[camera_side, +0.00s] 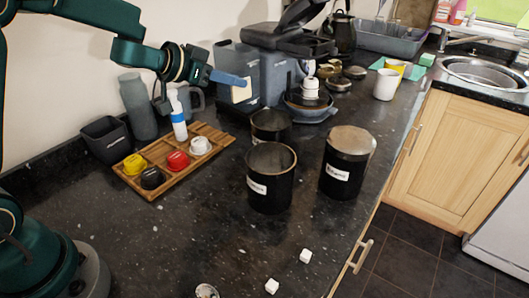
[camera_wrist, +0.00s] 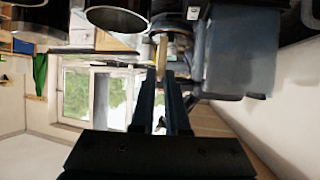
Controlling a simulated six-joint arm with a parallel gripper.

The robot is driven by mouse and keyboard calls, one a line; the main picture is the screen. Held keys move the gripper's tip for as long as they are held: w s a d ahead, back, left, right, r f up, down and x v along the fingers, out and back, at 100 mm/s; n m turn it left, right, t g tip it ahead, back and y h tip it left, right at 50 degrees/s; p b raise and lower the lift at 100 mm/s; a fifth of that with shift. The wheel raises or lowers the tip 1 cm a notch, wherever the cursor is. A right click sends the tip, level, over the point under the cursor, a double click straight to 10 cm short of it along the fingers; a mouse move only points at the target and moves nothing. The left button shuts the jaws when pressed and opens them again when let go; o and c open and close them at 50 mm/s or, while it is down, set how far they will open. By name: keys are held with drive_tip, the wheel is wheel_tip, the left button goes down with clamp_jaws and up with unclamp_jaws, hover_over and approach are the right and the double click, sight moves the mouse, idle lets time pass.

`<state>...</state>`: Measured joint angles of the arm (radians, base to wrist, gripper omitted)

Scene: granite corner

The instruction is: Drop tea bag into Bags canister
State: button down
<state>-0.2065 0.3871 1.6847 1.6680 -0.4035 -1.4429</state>
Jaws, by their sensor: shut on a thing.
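My gripper (camera_side: 243,84) is shut on a cream tea bag (camera_side: 241,93), held up in the air left of the coffee machine front. In the wrist view the tea bag (camera_wrist: 161,52) shows edge-on between the fingertips (camera_wrist: 164,75). Three black canisters stand on the counter, to the right of and below the gripper: an open front one (camera_side: 270,185) with a white label, an open one behind it (camera_side: 271,122), and a right one (camera_side: 347,165) with a lid and a label. The label words are too small to read surely. Dark canisters (camera_wrist: 118,18) show at the wrist view's top left.
A wooden tray (camera_side: 186,177) holds coloured pods and stands near a blue-white bottle (camera_side: 178,120), a grey jug (camera_side: 137,108) and a black bin (camera_side: 106,139). A grey machine (camera_side: 275,75) stands behind. White cubes (camera_side: 305,256) lie in front; the front left counter is mostly clear.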

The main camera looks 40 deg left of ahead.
drive_tip(key=w+d+r+m+h, duration=0.1)
drive_tip(key=w+d+r, duration=0.1)
drive_tip(key=d, duration=0.6)
drive_tip(key=shift+g+h, duration=0.3)
drive_tip(key=shift+g, duration=0.1)
drive_tip(key=shift+s+d+f, duration=0.1)
drive_tip(key=shift+d+f, duration=0.05)
drive_tip(key=shift+f, duration=0.9)
drive_tip(key=shift+s+d+f, duration=0.1)
drive_tip(key=shift+f, duration=1)
drive_tip(key=shift+s+d+f, duration=0.1)
drive_tip(key=shift+d+f, duration=0.05)
drive_tip(key=shift+f, duration=0.9)
drive_tip(key=c, duration=0.8)
unclamp_jaws()
drive_tip(key=shift+c, duration=0.2)
drive_tip(key=shift+v, duration=2.55)
